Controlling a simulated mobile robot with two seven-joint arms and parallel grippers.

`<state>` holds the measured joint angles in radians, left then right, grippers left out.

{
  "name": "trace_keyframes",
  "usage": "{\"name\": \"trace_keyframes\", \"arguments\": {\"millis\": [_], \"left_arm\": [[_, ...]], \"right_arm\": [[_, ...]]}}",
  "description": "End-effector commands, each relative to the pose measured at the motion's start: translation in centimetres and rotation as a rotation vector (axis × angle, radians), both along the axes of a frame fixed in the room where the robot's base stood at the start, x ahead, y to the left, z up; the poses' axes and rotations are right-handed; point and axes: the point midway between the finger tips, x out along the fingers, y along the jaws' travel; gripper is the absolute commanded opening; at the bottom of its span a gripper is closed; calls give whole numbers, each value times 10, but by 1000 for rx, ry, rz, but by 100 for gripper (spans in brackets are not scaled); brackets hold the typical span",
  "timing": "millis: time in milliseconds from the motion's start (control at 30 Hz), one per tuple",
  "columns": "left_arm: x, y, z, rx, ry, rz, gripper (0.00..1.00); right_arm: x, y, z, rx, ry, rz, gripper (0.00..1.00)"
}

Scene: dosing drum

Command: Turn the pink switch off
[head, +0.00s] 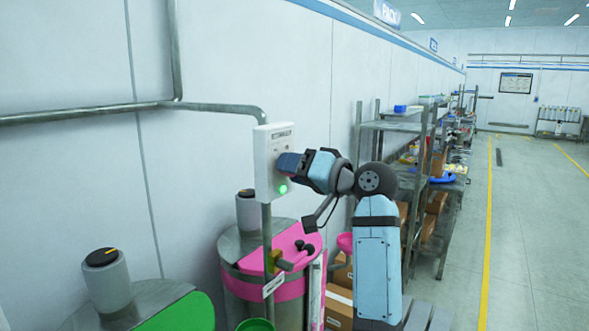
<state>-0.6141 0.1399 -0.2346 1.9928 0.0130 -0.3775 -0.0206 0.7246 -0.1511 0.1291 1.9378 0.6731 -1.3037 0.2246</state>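A white control box (262,162) stands on a grey post in front of the wall, above the pink drum (262,288). A green light (282,189) glows low on its face. My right gripper (283,164) reaches in from the right with its tips at the box's face, seemingly touching or very close. The gripper covers the middle of the face, so any switch there is hidden. I cannot tell whether its fingers are open or shut. My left gripper is not in view.
A green-lidded drum (180,314) with a black-topped grey cylinder (107,280) stands at the lower left. A grey pipe (85,113) runs along the wall to the box. Loaded shelves (400,126) line the wall behind my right arm. The floor (530,230) at the right is clear.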

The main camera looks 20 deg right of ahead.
Motion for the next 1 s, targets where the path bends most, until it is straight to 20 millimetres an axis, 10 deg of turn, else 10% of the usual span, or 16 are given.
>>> {"name": "trace_keyframes", "arguments": {"millis": [1000], "left_arm": [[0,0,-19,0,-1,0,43]], "right_arm": [[1,-3,-2,-452,-347,-1,20]]}}
